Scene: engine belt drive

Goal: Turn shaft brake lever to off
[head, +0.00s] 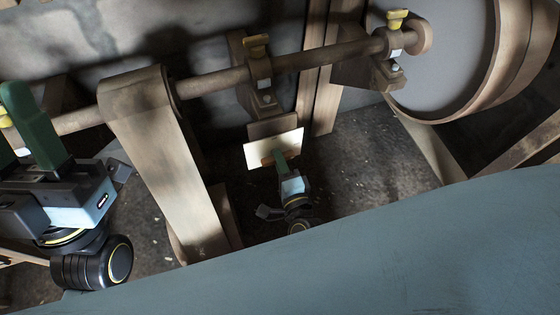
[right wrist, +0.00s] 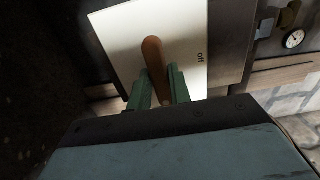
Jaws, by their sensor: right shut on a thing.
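The shaft brake lever is a brown wooden handle (right wrist: 153,58) on a pale square plate (right wrist: 110,35). In the right wrist view the word "off" is on the plate, right of the handle, and the handle leans slightly. In the head view the plate (head: 258,150) stands below the shaft, with the lever (head: 267,161) small in front of it. My right gripper (head: 279,157) has its green fingers (right wrist: 160,85) on both sides of the handle, shut on it. My left gripper (head: 32,115) is at the far left near the shaft; its finger gap is not clear.
A wooden shaft (head: 215,82) runs across the top, with yellow-topped bearings (head: 258,68). A wide belt (head: 170,165) slopes down between my grippers. A large wheel (head: 500,60) stands at right.

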